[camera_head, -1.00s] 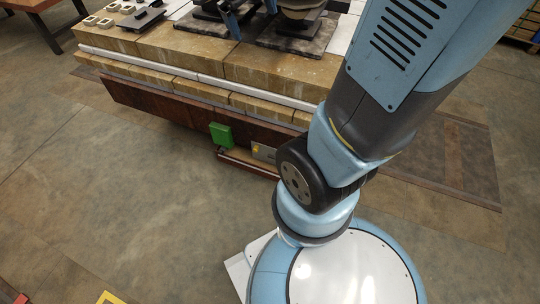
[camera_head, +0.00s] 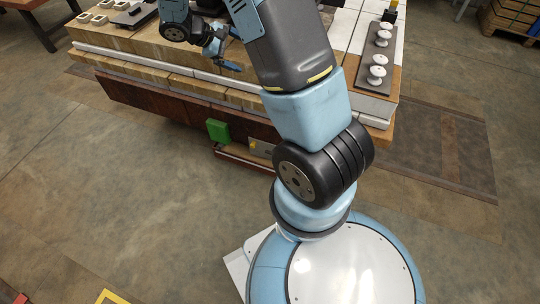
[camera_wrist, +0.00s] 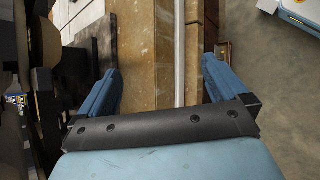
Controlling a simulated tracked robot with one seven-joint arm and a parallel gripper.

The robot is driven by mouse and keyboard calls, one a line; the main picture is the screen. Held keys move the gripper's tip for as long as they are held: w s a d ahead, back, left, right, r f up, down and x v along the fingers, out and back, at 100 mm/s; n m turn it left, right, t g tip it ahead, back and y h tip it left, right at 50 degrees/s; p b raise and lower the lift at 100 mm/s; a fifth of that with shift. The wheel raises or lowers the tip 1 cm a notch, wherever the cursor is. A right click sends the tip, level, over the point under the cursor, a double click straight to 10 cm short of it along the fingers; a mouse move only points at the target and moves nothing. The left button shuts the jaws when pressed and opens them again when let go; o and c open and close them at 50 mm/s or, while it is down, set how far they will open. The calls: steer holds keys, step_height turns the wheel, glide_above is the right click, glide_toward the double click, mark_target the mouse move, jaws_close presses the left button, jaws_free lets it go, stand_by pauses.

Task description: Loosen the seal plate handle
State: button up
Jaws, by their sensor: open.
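My gripper (camera_wrist: 158,85) is open and empty in the wrist view, its two blue fingers wide apart above the front edge of the tan block bench (camera_wrist: 146,50). In the head view my gripper (camera_head: 222,58) is at the bench's front edge. I cannot make out the seal plate handle for certain. A dark flat plate with a raised dark piece (camera_head: 135,14) lies on the bench at the upper left of the head view, apart from my gripper. Dark rounded stacked discs (camera_wrist: 45,85) stand left of my gripper in the wrist view, partly cut off.
White insulators (camera_head: 377,72) stand on a dark strip at the bench's right. Small pale square pieces (camera_head: 99,19) lie at its left. A green box (camera_head: 218,131) is on the bench's front side. The floor (camera_head: 110,200) in front is clear.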

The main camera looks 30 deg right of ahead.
steer(key=w+f+n+t+h, duration=0.2)
steer(key=f+n, duration=0.3)
steer(key=f, duration=1.1)
steer(key=w+f+n+t+h, duration=0.25)
steer(key=f+n, duration=0.25)
steer(key=f, duration=1.1)
steer(key=s+d+f+n+t+y, duration=0.1)
steer(key=s+f+n+t+y, duration=0.2)
steer(key=s+f, duration=0.75)
steer(key=s+f+n+t+y, duration=0.15)
steer(key=s+f+n, duration=0.3)
steer(key=f, duration=1.25)
steer(key=r+x, duration=0.1)
steer(key=x, duration=1.3)
steer(key=shift+w+r+n+h, duration=0.25)
steer(key=shift+w+n+h, duration=0.15)
steer(key=shift+n, duration=0.05)
steer(key=shift+d, duration=0.15)
steer(key=shift+c, duration=0.3)
steer(key=shift+t, duration=0.3)
steer(key=c, duration=0.9)
